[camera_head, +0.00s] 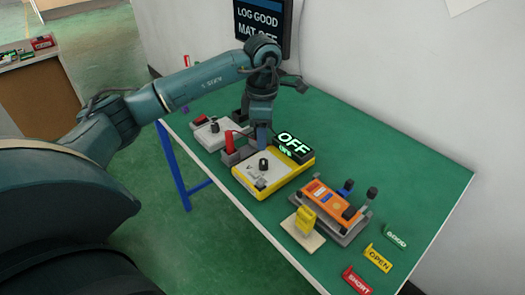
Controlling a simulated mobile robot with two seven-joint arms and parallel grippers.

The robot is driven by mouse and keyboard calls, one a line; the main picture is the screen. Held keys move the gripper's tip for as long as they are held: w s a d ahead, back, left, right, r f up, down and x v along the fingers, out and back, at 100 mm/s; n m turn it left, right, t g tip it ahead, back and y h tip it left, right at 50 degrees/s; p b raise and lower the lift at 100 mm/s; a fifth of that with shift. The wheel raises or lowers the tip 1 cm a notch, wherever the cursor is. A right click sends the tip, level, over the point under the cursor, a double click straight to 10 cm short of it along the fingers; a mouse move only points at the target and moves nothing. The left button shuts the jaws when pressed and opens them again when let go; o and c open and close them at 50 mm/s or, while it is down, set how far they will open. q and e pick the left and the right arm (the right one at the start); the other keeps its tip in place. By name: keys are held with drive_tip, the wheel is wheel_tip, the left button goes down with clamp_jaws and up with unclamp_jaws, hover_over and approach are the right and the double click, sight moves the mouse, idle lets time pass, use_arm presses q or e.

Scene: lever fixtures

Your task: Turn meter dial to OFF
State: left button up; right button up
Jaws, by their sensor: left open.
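The meter (285,181) is a yellow box with a pale face on the green table. Its black dial (263,164) stands up from the face; its exact pointing is too small to read. A black display (290,143) at the meter's back edge shows OFF in white letters with a small green mark below. My left gripper (262,139) points down just behind the dial, apart from it in the picture, and looks empty. Its jaws are open, though the gap is hard to see. My right gripper is out of view.
An orange fixture (327,199) and a yellow block (305,220) are to the right. GOOD, OPEN and SHORT tags (378,258) lie at the near right. The far right tabletop is clear.

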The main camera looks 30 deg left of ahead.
use_arm(q)
drive_tip(key=shift+r, duration=2.2)
drive_tip(key=shift+s, duration=0.1)
